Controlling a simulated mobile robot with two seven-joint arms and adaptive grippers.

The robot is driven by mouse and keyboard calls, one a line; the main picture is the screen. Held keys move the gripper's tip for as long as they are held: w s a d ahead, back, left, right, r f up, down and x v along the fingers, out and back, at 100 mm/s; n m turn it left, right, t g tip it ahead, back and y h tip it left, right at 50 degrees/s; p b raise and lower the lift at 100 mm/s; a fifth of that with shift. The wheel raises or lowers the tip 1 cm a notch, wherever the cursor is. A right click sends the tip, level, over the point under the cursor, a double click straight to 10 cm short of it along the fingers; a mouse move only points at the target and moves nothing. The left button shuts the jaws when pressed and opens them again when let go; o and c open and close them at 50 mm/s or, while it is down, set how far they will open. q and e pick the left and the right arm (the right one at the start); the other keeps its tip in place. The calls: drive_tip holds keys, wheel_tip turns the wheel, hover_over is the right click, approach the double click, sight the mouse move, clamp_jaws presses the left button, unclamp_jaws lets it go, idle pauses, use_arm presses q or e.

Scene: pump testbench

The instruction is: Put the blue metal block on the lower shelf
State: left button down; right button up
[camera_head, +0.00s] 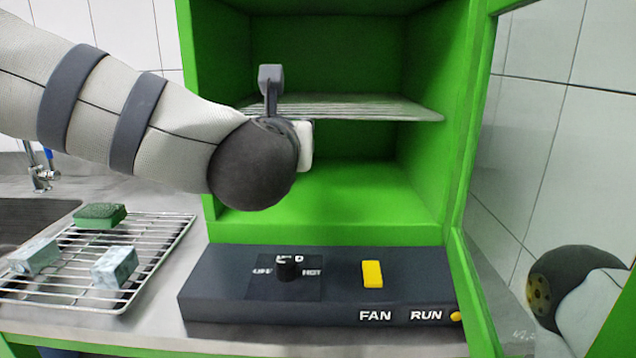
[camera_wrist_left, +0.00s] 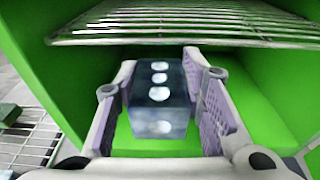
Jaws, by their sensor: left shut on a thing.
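My left gripper (camera_wrist_left: 160,100) is shut on a dark bluish block (camera_wrist_left: 160,98) with a row of pale round spots on top, one finger on each side. The block is inside the green cabinet (camera_head: 330,190), below the wire shelf (camera_head: 385,108), which also shows above the gripper in the left wrist view (camera_wrist_left: 190,25). The green cabinet floor (camera_wrist_left: 260,140) lies below the block; I cannot tell the gap between them. In the head view my left wrist hides the block and most of the gripper. My right gripper is out of view.
A wire rack (camera_head: 65,270) at the left holds a green sponge (camera_head: 100,215) and two pale mottled blocks (camera_head: 115,265). A dark control panel (camera_head: 330,295) with a knob and yellow switch sits before the cabinet. An open glass door (camera_head: 545,150) stands at the right.

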use_arm(q)
drive_tip(key=w+d+f+b, duration=0.1)
drive_tip(key=w+d+f, duration=0.1)
drive_tip(key=w+f, duration=0.3)
hover_over(311, 201)
drive_tip(key=f, duration=0.3)
drive_tip(key=shift+s+f+b, duration=0.25)
drive_tip(key=shift+b, duration=0.15)
drive_tip(key=shift+w+f, duration=0.2)
drive_tip(key=shift+f, duration=0.7)
drive_tip(key=shift+w+f, duration=0.15)
drive_tip(key=shift+f, duration=0.75)
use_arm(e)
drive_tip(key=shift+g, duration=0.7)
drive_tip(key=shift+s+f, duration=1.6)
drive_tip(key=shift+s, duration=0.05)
use_arm(q)
drive_tip(key=shift+f, duration=0.15)
drive_tip(key=c, duration=1.1)
unclamp_jaws()
drive_tip(key=shift+f, duration=0.1)
drive_tip(key=shift+o, duration=0.2)
